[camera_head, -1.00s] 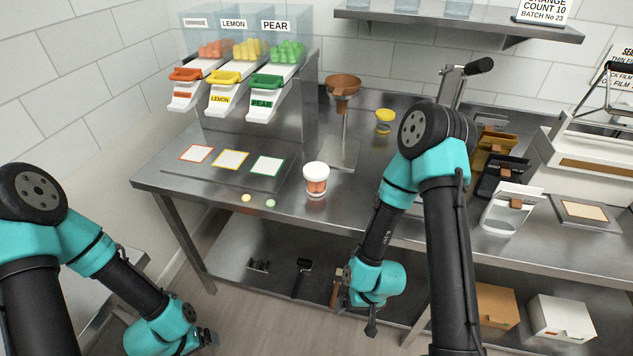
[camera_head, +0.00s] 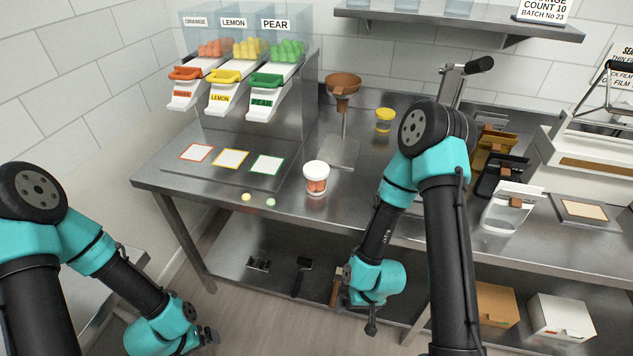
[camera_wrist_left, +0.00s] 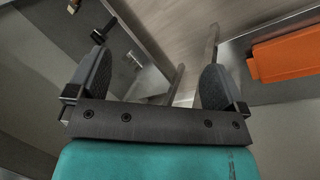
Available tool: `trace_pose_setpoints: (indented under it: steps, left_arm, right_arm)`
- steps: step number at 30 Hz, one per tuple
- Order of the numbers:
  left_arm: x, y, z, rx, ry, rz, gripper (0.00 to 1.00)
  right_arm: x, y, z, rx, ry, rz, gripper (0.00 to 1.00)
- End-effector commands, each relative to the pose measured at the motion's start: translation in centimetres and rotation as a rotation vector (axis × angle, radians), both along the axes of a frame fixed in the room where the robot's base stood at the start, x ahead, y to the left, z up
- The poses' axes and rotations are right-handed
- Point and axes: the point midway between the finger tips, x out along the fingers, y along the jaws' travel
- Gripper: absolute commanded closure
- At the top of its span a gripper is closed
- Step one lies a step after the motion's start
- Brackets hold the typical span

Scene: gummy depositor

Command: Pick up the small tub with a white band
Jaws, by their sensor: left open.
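A small tub (camera_head: 316,185) with a white top and orange contents stands upright near the front edge of the steel bench in the head view. A second small container (camera_head: 384,127) with a yellow lid stands farther back. At this size I cannot clearly tell a separate band on either. My left gripper (camera_head: 210,338) is low at the left, below bench level and well apart from both. In the left wrist view my left gripper (camera_wrist_left: 155,72) is open with nothing between its fingers. My right gripper (camera_head: 371,326) hangs low in front of the bench, its jaws too small to read.
Candy dispensers (camera_head: 240,75) stand at the back left above three coloured-border squares (camera_head: 230,160). A funnel stand (camera_head: 342,120) is behind the white-topped tub. Two small discs (camera_head: 258,200) lie at the front edge. Boxes (camera_head: 562,317) sit on the lower shelf.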

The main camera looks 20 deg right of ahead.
Motion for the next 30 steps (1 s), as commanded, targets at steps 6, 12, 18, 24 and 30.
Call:
trace_pose_setpoints:
  steps: [6,12,18,24,30]
  left_arm:
    - [2.2,-0.1,0.7,0.014,0.052,0.139,0.02]
    - [7.4,-2.4,3.5,-0.032,0.190,0.498,0.02]
    - [13.7,-8.1,9.3,-0.220,0.377,0.880,0.02]
    - [20.0,-15.8,18.3,-0.519,0.619,1.142,0.02]
    - [24.3,-22.2,28.3,-0.799,0.874,1.229,0.02]
  right_arm:
    - [0.0,0.0,0.0,0.000,0.000,0.000,0.00]
    - [0.0,0.0,0.0,0.000,0.000,0.000,0.00]
    - [0.0,0.0,0.0,0.000,0.000,0.000,0.00]
    - [0.0,0.0,0.0,0.000,0.000,0.000,0.00]
    - [0.0,0.0,0.0,0.000,0.000,0.000,0.00]
